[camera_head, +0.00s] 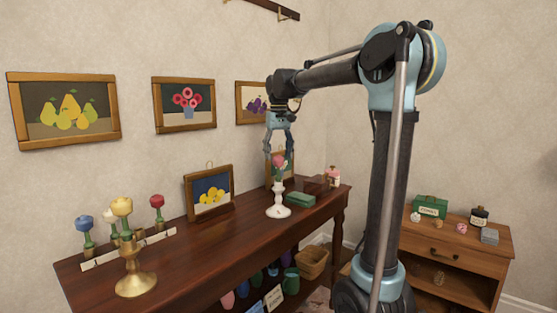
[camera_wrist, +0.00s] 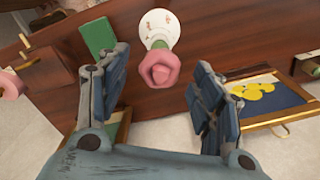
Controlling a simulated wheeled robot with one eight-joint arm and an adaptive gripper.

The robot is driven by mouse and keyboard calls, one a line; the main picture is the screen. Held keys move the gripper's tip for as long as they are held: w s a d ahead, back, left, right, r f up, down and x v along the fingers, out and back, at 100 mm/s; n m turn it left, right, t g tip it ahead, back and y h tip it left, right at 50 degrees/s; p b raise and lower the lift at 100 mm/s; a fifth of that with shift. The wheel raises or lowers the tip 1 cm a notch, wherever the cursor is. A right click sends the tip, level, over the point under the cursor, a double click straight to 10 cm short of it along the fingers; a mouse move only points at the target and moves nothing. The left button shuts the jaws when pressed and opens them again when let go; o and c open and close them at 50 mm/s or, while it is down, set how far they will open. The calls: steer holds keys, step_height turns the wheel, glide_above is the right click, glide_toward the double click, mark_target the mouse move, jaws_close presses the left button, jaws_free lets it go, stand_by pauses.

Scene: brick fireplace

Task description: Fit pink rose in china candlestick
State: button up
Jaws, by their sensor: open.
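The pink rose (camera_head: 279,161) stands upright over the white china candlestick (camera_head: 278,206) on the long dark table. Its green stem meets the candlestick's top and appears to be in it; how deep I cannot tell. My gripper (camera_head: 279,150) is open just above the rose, pointing down. In the wrist view the rose's bloom (camera_wrist: 160,70) lies between my spread fingers (camera_wrist: 160,62), with a clear gap on both sides. The candlestick's round, patterned white base (camera_wrist: 158,22) shows beyond it. The bloom hides most of the stem and socket.
A green box (camera_head: 300,199) and a framed lemon picture (camera_head: 209,193) stand near the candlestick. A brass candlestick (camera_head: 135,274) and a rack (camera_head: 130,249) of several coloured flowers are at the left. A small cabinet (camera_head: 460,250) stands right. The table's middle is clear.

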step_height(320, 180, up, 10)
stand_by(0.4)
steer(key=s+d+f+m+t, duration=0.1)
steer(key=s+d+f+m, duration=0.1)
steer(key=s+d+f, duration=1.35)
steer(key=s+d+f+m, duration=0.1)
steer(key=s+d+f, duration=0.2)
steer(key=s+f, duration=0.5)
steer(key=s+d+f+m+t, duration=0.1)
steer(key=s+d+f, duration=0.2)
steer(key=s+f, duration=0.5)
step_height(320, 180, down, 7)
steer(key=shift+d+f, duration=0.2)
steer(key=shift+d, duration=0.1)
